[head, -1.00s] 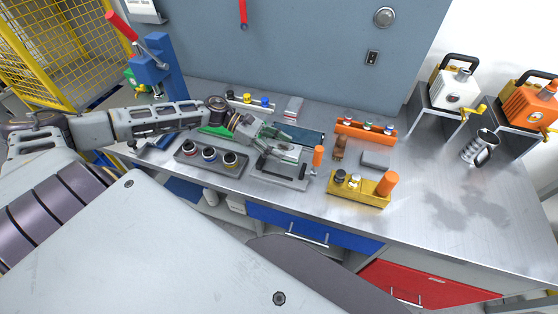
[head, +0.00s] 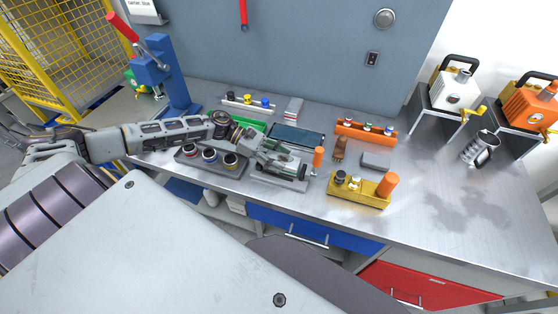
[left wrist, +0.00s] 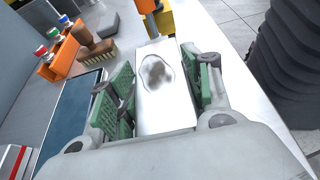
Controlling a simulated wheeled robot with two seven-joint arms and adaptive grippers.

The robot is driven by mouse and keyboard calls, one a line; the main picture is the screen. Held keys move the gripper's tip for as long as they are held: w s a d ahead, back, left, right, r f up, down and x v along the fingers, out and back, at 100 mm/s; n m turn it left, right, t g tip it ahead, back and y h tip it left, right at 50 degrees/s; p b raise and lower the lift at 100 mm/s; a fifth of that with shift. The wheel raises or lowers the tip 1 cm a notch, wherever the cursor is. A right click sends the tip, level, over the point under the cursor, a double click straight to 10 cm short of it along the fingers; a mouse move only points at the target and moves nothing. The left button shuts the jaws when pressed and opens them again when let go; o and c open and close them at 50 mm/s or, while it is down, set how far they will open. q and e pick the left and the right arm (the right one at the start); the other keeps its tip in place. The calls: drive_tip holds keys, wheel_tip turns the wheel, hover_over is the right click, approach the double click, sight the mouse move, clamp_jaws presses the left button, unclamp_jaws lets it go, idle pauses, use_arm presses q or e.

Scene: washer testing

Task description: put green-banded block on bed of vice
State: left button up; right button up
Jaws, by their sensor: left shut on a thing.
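My left gripper (head: 303,170) has its fingers low over a grey metal fixture (head: 289,184), which looks like the vice and is partly covered by the hand. In the left wrist view my left gripper (left wrist: 158,92) has green-padded fingers on both sides of a pale, shiny block (left wrist: 163,85) and is shut on it. I see no green band on that face; the fingers cover its sides. Whether the block touches the fixture's bed cannot be told. My right gripper is not in view.
A dark tray (head: 299,135) lies behind the hand. A tray of round parts (head: 209,162) is to its left. An orange-handled tool (head: 318,158) stands close on the right, with a yellow holder (head: 357,189) beyond.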

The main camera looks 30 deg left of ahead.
use_arm(q)
drive_tip(key=shift+f, duration=0.65)
drive_tip(key=shift+f+b, duration=0.35)
drive_tip(key=shift+f, duration=0.05)
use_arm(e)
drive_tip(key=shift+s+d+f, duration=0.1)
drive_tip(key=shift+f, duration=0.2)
use_arm(q)
drive_tip(key=o, duration=1.1)
drive_tip(key=shift+s, duration=0.15)
drive_tip(key=o, duration=0.3)
drive_tip(key=shift+f, duration=0.15)
drive_tip(key=shift+d, duration=0.1)
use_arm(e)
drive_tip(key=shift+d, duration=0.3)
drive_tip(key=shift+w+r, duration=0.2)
